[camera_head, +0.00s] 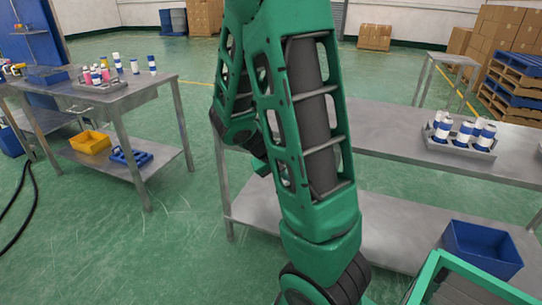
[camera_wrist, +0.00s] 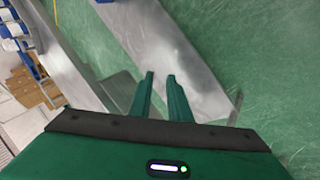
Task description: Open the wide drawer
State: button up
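A small handle-like shape (camera_head: 84,108) shows at the front edge of the left metal table (camera_head: 130,93), too small to tell more. In the wrist view my gripper (camera_wrist: 161,76) has its two green fingers apart, with an empty gap between them. Beyond the fingertips is a grey metal surface (camera_wrist: 165,40), with green floor to its right. My gripper is not clearly seen in the head view, where my green arm covers the middle.
A right metal table (camera_head: 390,130) carries a tray (camera_head: 455,142) of white-and-blue cans. A blue bin (camera_head: 482,250) is at the lower right. A yellow bin (camera_head: 90,142) and blue rack (camera_head: 130,157) sit on the left table's lower shelf. Green floor (camera_head: 180,230) is clear between the tables.

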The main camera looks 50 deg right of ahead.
jog(key=w+d+f+n+t+h, duration=0.25)
jog(key=w+n+t+h, duration=0.2)
jog(key=w, duration=0.45)
jog(key=w+d+f+n+t+h, duration=0.2)
jog(key=w+f+n+t+h, duration=0.15)
jog(key=w+n, duration=0.4)
jog(key=shift+m+g+y, duration=0.4)
jog(key=shift+m, duration=0.3)
jog(key=x, duration=0.3)
jog(key=w+x, duration=0.1)
jog(key=x, duration=0.7)
jog(key=shift+w+a+f, duration=0.3)
jog(key=shift+w, duration=0.1)
jog(key=shift+c, duration=0.4)
